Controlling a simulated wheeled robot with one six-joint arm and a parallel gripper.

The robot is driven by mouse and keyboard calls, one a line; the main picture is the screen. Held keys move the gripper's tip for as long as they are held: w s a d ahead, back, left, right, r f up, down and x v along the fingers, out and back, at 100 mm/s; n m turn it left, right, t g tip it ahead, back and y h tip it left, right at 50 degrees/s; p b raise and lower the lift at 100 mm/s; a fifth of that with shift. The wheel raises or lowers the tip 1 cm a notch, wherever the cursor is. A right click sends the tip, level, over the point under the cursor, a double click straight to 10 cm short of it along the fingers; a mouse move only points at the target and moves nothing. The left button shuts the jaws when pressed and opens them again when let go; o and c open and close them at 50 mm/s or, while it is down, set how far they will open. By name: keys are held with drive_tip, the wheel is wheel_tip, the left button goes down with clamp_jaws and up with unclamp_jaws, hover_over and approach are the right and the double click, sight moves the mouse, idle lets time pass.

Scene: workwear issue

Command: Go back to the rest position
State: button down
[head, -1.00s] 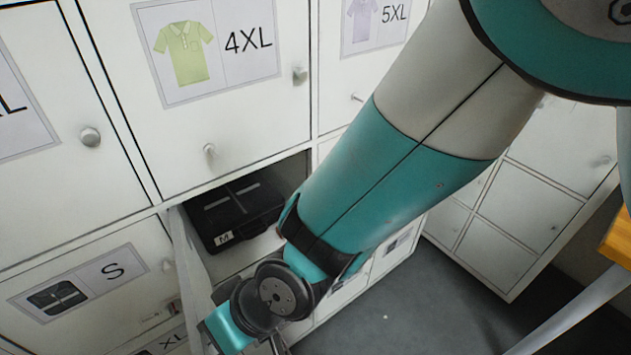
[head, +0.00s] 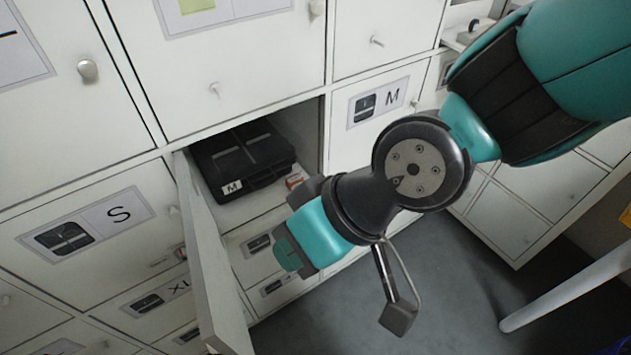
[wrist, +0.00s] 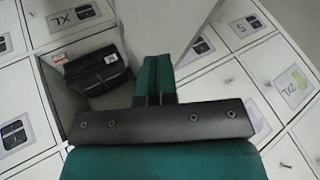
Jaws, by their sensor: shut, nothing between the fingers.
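My gripper (head: 290,252) is in front of the cabinet, to the lower right of an open compartment, and nothing is seen in it. In the wrist view my gripper's fingers (wrist: 155,78) are together and empty. The open compartment (head: 312,150) holds a black case (head: 243,158) with a tag marked M. The case also shows in the wrist view (wrist: 97,72), to the left of the fingers. The compartment's door (head: 212,262) hangs open to the left of my gripper.
White cabinet doors with size labels surround the opening, among them the S door (head: 88,228) and the M door (head: 365,112). A pale leg or post (head: 570,300) stands at the right edge.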

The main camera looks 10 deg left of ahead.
drive_tip(key=w+d+r+m+h, duration=0.1)
drive_tip(key=d+r, duration=0.3)
drive_tip(key=d, duration=0.7)
drive_tip(key=w+d+r+m+t+h, duration=0.1)
drive_tip(key=d+r, duration=0.4)
drive_tip(key=d, duration=0.6)
drive_tip(key=shift+w+m+t+h, duration=0.35)
drive_tip(key=shift+m+h, duration=0.15)
drive_tip(key=shift+m, duration=0.7)
